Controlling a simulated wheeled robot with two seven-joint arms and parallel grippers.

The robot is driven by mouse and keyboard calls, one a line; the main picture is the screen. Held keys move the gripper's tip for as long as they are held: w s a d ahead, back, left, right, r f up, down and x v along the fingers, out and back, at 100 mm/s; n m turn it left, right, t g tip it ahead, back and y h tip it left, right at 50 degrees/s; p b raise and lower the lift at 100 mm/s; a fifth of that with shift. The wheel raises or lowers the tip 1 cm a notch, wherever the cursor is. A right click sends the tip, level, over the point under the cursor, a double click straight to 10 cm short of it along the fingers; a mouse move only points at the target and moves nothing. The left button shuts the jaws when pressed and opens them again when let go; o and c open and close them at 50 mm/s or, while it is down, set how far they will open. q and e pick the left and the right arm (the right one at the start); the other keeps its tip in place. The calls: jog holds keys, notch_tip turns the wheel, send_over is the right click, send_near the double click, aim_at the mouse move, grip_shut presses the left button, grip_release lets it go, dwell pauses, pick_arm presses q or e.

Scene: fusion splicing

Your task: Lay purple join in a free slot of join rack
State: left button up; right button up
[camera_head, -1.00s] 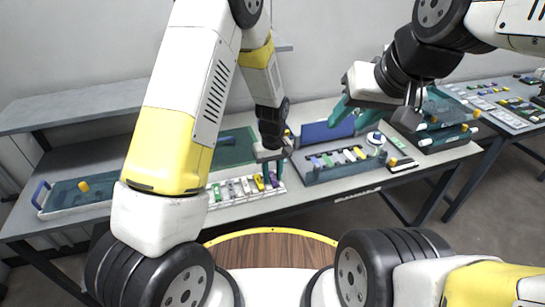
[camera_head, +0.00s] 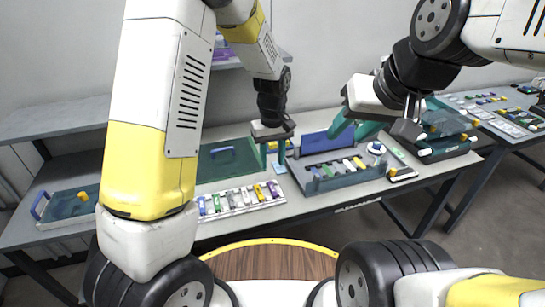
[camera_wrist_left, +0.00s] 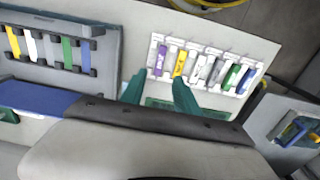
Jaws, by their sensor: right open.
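The join rack (camera_head: 236,211) is a white tray on the table at centre-left, with several coloured joins in a row. The purple join (camera_head: 273,189) lies in the slot at its right end, beside a yellow join. In the left wrist view the purple join (camera_wrist_left: 160,60) lies in the end slot of the rack (camera_wrist_left: 216,48). My left gripper (camera_head: 281,152) is above and behind the rack's right end. In the left wrist view its teal fingers (camera_wrist_left: 158,82) are apart, with nothing between them.
A grey holder (camera_head: 340,176) with several coloured joins stands right of the rack, before a blue panel (camera_head: 318,141). A green tray (camera_head: 225,160) lies behind the rack. A blue-handled tray (camera_head: 70,206) is at far left. A shelf (camera_head: 60,113) runs along the wall.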

pick_arm(q)
jog(key=s+a+r+m+t+h, duration=0.1)
jog(key=s+a+r, duration=0.25)
jog(key=r, duration=0.45)
jog(key=s+a+r+m+t+h, duration=0.1)
jog(key=s+a+r, duration=0.25)
jog(key=r, duration=0.45)
jog(key=s+a+r+m+t, duration=0.1)
jog(key=s+a+r+t, duration=0.1)
jog(key=s, duration=0.4)
jog(key=s+a+r+m+t, duration=0.1)
jog(key=s+a+r+t, duration=0.1)
jog(key=s+a+r, duration=0.2)
jog(key=s+a, duration=0.1)
jog(key=s, duration=0.1)
jog(key=shift+s+r, duration=0.15)
jog(key=shift+s, duration=0.2)
